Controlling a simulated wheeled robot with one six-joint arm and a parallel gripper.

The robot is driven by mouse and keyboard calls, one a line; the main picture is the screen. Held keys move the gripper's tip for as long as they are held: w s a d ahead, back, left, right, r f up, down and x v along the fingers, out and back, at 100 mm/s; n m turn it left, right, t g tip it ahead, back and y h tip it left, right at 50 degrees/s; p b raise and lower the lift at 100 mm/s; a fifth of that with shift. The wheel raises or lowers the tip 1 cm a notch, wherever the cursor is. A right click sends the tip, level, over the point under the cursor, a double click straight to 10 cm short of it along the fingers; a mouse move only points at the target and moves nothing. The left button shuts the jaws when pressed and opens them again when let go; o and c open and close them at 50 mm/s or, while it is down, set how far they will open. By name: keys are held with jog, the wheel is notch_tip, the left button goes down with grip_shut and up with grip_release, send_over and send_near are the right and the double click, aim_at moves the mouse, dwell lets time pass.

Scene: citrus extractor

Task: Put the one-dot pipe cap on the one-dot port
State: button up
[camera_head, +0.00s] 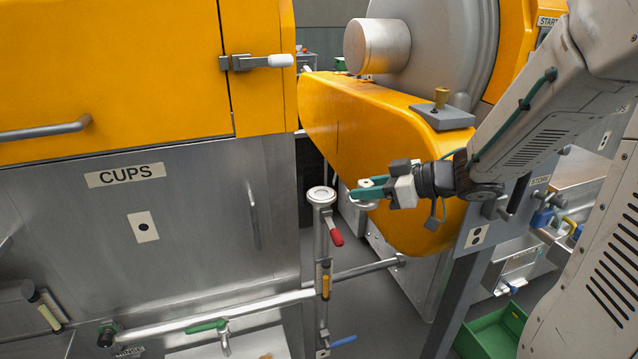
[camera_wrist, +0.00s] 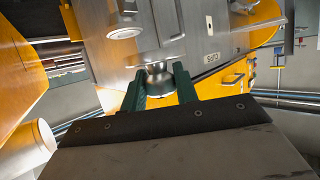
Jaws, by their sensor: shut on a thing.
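My gripper (camera_head: 358,190), with green fingers, is shut on a small metal pipe cap (camera_head: 367,183) in the head view. In the wrist view my gripper (camera_wrist: 160,84) has the silver, rounded cap (camera_wrist: 158,76) between its fingertips. Any dot mark on the cap is too small to tell. An upright pipe with a round, pale open-looking top (camera_head: 321,194) stands just left of the fingertips, apart from the cap. This round top also shows in the wrist view (camera_wrist: 125,32). A one-dot plate (camera_head: 143,226) is on the steel panel to the left.
A red valve handle (camera_head: 334,233) sticks out below the pipe top. The yellow housing (camera_head: 385,130) is close behind my gripper. A two-dot plate (camera_head: 477,236) is on the grey post at right. The steel CUPS panel (camera_head: 200,200) fills the left. A green bin (camera_head: 490,330) stands low right.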

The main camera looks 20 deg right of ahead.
send_over(321, 193)
jog(key=shift+d+f, duration=0.15)
jog(key=shift+f, duration=0.6)
jog(key=shift+w+f, duration=0.1)
jog(key=shift+f, duration=1.65)
jog(key=shift+f, duration=0.15)
jog(key=o, duration=1)
